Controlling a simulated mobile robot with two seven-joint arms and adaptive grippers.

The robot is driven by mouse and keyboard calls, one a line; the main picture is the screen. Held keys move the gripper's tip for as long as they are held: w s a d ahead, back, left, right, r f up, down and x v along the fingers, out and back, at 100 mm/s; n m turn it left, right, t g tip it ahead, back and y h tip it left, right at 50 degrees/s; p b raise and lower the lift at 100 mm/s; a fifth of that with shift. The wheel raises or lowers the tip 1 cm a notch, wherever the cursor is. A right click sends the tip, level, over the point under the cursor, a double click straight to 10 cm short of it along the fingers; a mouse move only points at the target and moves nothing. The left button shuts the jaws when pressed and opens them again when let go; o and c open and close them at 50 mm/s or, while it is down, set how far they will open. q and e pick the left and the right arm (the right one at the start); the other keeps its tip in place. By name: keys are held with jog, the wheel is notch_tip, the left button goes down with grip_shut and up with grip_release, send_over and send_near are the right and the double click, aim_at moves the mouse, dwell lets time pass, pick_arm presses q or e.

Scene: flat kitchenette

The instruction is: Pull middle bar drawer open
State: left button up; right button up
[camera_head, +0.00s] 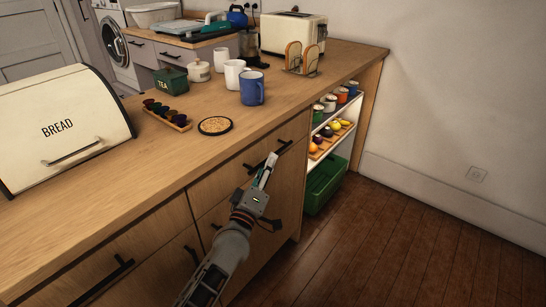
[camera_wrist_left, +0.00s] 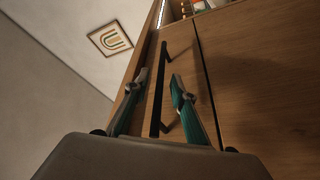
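The wooden drawer front (camera_head: 225,181) below the counter edge has a black bar handle (camera_head: 284,146) and looks flush with the cabinet. My left gripper (camera_head: 267,169) is at this handle. In the left wrist view, the open fingers of my left gripper (camera_wrist_left: 160,82) are on either side of the black bar handle (camera_wrist_left: 156,100), with visible gaps between finger and bar. Whether the fingertips reach past the bar is hard to tell. The gripper hides part of the handle in the head view. My right gripper is not in view.
Another drawer with a black handle (camera_head: 98,284) is at the lower left. Mugs, a bread box (camera_head: 60,125) and a toaster (camera_head: 291,34) stand on the counter. An open shelf holding a green crate (camera_head: 325,184) is to the right. The wooden floor (camera_head: 430,240) is clear.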

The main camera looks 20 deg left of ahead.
pick_arm(q)
jog(key=x, duration=0.3)
jog(key=shift+w+f, duration=0.15)
jog(key=shift+w, duration=0.4)
jog(key=c, duration=0.7)
grip_shut()
jog(key=shift+d, duration=0.2)
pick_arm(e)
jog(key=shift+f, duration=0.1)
